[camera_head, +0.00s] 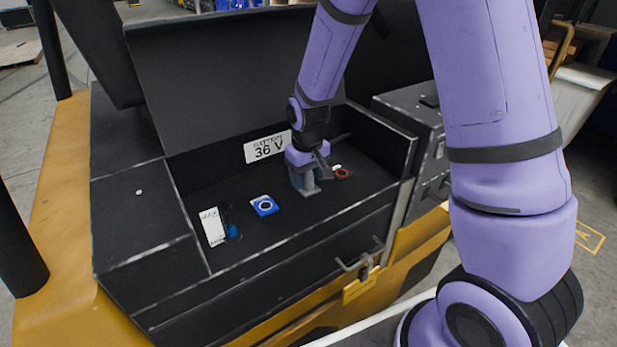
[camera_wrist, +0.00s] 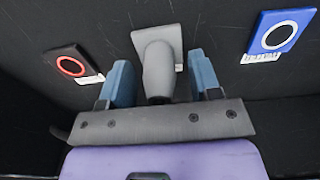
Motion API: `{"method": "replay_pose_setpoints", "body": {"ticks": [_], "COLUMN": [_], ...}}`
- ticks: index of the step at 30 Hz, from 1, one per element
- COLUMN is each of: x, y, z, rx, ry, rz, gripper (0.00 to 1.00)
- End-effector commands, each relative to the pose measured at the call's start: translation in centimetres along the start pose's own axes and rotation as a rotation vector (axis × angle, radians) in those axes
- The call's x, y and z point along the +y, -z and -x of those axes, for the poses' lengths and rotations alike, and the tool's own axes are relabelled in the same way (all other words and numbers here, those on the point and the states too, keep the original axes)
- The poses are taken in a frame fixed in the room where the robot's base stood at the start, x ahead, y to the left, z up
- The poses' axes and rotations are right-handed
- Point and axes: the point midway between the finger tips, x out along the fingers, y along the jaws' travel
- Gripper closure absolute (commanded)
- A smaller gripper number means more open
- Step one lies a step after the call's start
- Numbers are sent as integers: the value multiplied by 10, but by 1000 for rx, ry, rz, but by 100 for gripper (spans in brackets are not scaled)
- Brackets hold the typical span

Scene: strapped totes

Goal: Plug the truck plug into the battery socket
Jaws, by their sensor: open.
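My gripper (camera_head: 305,183) reaches down into the open battery box. In the wrist view its two blue fingers (camera_wrist: 159,62) stand apart, one on each side of a grey part. This grey part has a rounded body (camera_wrist: 158,78) and a square plate (camera_wrist: 157,37) against the dark surface. I cannot tell whether it is the truck plug, the battery socket, or both joined. The fingers show gaps to the body. In the head view the gripper hides most of it. A small blue item (camera_head: 232,231) is beside a white label at the left of the box; its identity is unclear.
A blue ringed tag (camera_head: 265,206) and a red ringed tag (camera_head: 342,173) lie on either side of the gripper. A white "36 V" label (camera_head: 267,148) is on the back wall. The raised lid (camera_head: 220,75) stands behind, and the box's front wall (camera_head: 270,265) borders the near side.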

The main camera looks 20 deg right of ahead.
Motion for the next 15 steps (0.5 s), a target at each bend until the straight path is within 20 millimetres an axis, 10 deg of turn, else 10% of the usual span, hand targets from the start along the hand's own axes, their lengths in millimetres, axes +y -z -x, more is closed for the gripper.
{"method": "replay_pose_setpoints", "body": {"ticks": [15], "x": [-1], "y": [-10], "z": [-12], "rx": [-33], "ry": [2], "rz": [1], "gripper": [54]}}
